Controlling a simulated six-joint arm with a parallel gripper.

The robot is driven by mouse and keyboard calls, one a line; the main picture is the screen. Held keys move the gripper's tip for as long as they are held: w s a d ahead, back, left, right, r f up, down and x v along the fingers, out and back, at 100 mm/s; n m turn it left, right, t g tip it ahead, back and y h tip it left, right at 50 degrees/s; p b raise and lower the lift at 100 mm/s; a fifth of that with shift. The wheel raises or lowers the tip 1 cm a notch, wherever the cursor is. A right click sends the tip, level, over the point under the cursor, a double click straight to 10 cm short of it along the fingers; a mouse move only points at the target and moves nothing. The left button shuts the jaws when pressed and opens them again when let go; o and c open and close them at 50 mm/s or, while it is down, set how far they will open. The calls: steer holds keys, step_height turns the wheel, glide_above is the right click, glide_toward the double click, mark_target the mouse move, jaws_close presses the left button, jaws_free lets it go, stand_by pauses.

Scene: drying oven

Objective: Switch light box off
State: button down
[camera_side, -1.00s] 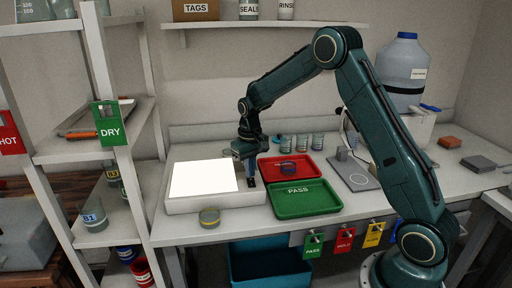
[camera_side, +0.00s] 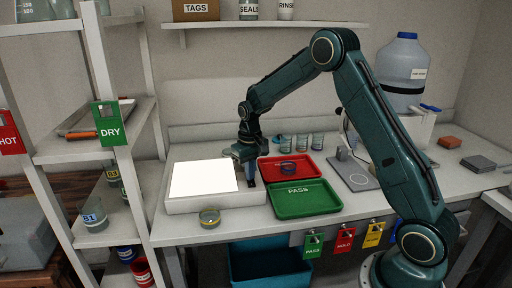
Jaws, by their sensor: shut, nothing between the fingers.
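The light box (camera_side: 215,201) stands at the left end of the bench, a low white box. Its top panel (camera_side: 203,179) glows bright white. My gripper (camera_side: 251,185) is shut and empty, pointing down at the right end of the box's top, beside the lit panel. The switch is not visible; the gripper covers that part of the box. I cannot tell whether the fingertips touch the box.
A green PASS tray (camera_side: 303,210) and a red tray (camera_side: 307,162) lie right of the box. A small jar (camera_side: 209,217) stands at its front edge. Several jars (camera_side: 301,141) stand behind the trays. A shelf rack (camera_side: 88,152) is at the left.

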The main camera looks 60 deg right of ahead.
steer(key=shift+f, duration=0.2)
steer(key=shift+r, duration=3.55)
